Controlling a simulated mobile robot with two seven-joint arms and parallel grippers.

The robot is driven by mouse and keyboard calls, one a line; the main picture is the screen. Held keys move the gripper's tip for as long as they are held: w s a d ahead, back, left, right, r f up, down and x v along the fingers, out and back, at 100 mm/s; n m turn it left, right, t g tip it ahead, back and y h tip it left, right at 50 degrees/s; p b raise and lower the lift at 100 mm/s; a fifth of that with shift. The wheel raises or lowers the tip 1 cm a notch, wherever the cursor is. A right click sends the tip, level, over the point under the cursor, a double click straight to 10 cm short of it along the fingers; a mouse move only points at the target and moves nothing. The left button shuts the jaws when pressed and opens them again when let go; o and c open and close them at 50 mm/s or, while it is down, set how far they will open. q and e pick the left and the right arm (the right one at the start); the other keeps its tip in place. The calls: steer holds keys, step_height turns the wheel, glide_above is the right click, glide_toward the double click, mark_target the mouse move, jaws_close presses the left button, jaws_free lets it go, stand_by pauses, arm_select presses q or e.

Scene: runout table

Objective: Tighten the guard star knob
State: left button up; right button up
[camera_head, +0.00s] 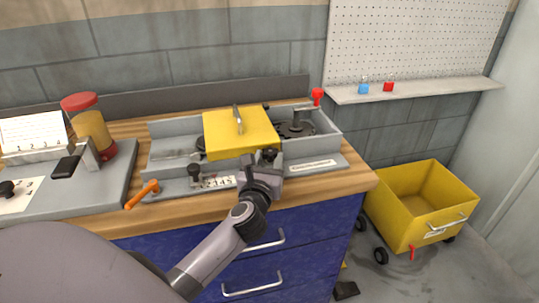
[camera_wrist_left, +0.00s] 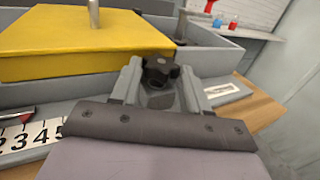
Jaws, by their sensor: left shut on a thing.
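The guard star knob (camera_wrist_left: 160,72) is black and lobed. In the left wrist view it sits between the fingers of my left gripper (camera_wrist_left: 158,85), at the right front corner of the yellow guard (camera_wrist_left: 70,40). The yellow guard also shows in the head view (camera_head: 220,125), on the grey machine. My left gripper (camera_head: 266,168) is shut on the star knob, at the front of the machine. The knob's black top shows in the head view (camera_head: 268,154). How tight the knob sits cannot be told. My right gripper is not in view.
A red-capped jar (camera_head: 90,120) stands left. A yellow bin (camera_head: 420,205) is on the floor to the right.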

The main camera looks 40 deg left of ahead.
arm_select(q)
steer(key=shift+f+m+h, duration=0.1)
steer(key=shift+m+h, duration=0.2)
steer(key=shift+h, duration=0.2)
steer(key=o, duration=1.1)
steer(key=shift+c, duration=0.2)
steer(key=shift+s, duration=0.1)
steer(key=shift+v, duration=3.55)
steer(key=shift+a+f, duration=0.1)
